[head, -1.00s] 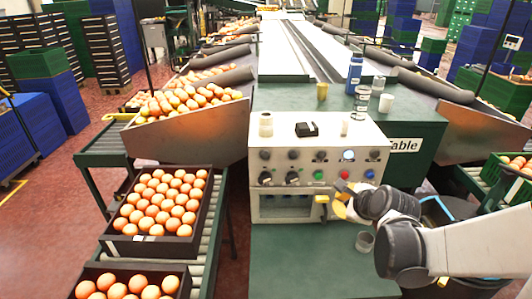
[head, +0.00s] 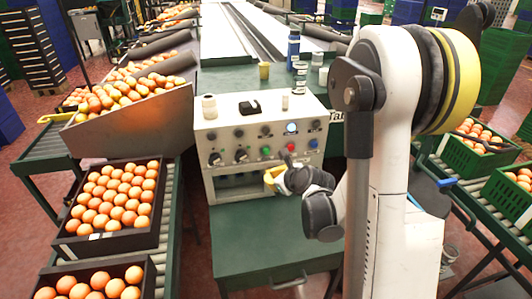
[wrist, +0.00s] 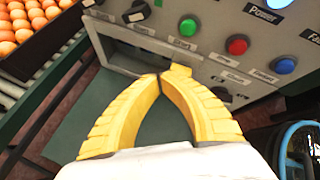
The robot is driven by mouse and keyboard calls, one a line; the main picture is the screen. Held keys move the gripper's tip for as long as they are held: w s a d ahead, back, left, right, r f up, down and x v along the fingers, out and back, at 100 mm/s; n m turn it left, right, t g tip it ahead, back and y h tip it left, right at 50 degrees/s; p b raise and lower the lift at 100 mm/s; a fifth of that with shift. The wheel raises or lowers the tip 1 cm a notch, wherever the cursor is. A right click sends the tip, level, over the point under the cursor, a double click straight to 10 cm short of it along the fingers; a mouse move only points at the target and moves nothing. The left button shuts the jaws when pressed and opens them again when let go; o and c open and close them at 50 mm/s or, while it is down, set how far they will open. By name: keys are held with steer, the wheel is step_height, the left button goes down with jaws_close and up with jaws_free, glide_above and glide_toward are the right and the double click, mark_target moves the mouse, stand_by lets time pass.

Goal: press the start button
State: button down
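The grey control box (head: 225,135) stands on the green table. Its green button (head: 265,152) also shows in the wrist view (wrist: 188,27), with a label below it that appears to read "Start". A red button (wrist: 237,45) and a blue button (wrist: 285,66) sit to its right. My gripper (head: 271,179) is in front of the box, a little below the green button. In the wrist view its yellow fingers (wrist: 162,77) meet at the tips with nothing between them. The tips appear apart from the green button.
A lit white power button (head: 291,127) and black knobs share the panel. Cups, a blue bottle (head: 293,47) and a black object (head: 249,108) stand on or behind the box.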

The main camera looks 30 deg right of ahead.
steer(key=w+d, duration=0.2)
steer(key=w, duration=0.5)
steer(key=shift+w+p, duration=0.4)
steer(key=shift+w+d, duration=0.1)
stand_by(1.0)
steer(key=shift+w+d, duration=0.1)
steer(key=shift+w, duration=0.2)
steer(key=shift+w+d, duration=0.15)
steer(key=shift+w, duration=0.4)
stand_by(0.8)
steer(key=shift+s, duration=0.1)
steer(key=shift+s+a+b, duration=0.3)
steer(key=shift+s+b, duration=0.1)
steer(key=shift+s, duration=0.45)
steer(key=shift+s, duration=0.15)
steer(key=s, duration=0.2)
steer(key=s+a+b, duration=0.1)
steer(key=s, duration=0.1)
steer(key=shift+s+a, duration=0.15)
steer(key=shift+s, duration=0.1)
